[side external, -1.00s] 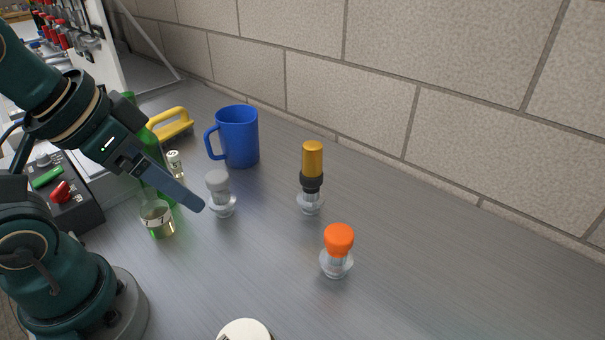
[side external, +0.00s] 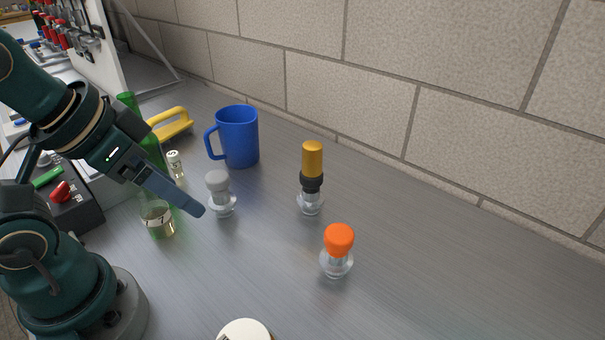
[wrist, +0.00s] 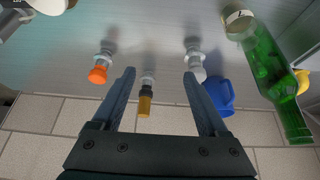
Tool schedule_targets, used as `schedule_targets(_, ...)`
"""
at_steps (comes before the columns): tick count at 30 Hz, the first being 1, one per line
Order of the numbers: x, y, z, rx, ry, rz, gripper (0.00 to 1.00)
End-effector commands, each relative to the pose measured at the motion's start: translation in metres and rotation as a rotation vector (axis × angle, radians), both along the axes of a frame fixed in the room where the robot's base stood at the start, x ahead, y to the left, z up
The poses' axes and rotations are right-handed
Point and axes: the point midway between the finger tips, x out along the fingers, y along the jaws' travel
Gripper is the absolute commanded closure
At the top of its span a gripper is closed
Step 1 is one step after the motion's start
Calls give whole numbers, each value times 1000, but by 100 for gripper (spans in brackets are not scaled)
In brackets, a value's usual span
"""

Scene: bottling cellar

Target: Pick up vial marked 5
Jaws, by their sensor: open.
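A small clear vial (side external: 175,164) with a pale label stands behind the green bottle in the side external view. Its mark is too small to read. I cannot make it out in the wrist view. My gripper (side external: 199,210) points down to the right over the bench, in front of the grey-capped stopper. Its two fingers (wrist: 159,73) are wide apart in the wrist view, with nothing gripped between them.
Grey (side external: 217,182), amber (side external: 312,160) and orange (side external: 339,240) stoppers stand on the bench. A blue mug (side external: 240,138) stands behind. The right side is clear.

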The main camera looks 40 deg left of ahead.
Motion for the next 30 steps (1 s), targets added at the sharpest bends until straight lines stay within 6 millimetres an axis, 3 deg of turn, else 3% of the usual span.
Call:
schedule_targets(1,0,0,0,0,0,0,47)
schedule_targets(2,0,0,0,0,0,0,59)
schedule_targets(3,0,0,0,0,0,0,60)
schedule_targets(11,0,0,0,1,0,-3,60)
schedule_targets(16,-6,5,-1,75,34,-91,60)
schedule_targets(23,2,46,24,385,170,-337,60)
schedule_targets(30,27,96,47,661,443,-548,60)
